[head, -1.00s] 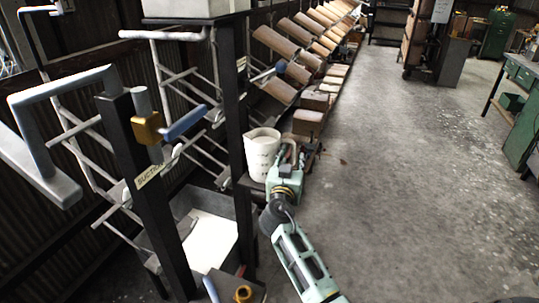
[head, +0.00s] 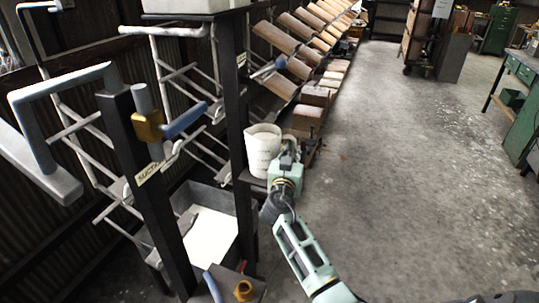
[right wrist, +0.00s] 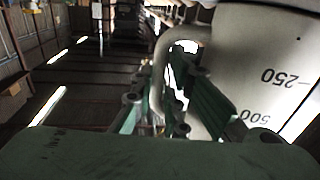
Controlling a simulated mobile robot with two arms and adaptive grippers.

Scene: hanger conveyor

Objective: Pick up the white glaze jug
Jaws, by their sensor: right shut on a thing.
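The white glaze jug (head: 261,154) stands upright at the small ledge beside the dark post in the head view, its handle towards the right. My right gripper (head: 288,156) is at the jug's right side, shut on its handle. In the right wrist view the jug (right wrist: 240,72) fills the upper right, with printed volume marks, and its curved handle passes between the green fingers of the gripper (right wrist: 175,95). I cannot tell whether the jug's base touches the ledge. My left gripper is not in view.
A grey trough (head: 224,202) with white liquid lies below and left of the jug. Dark posts (head: 150,195) and a rack of pale hangers (head: 165,85) stand at the left. Bricks (head: 308,117) line the ledge behind the jug.

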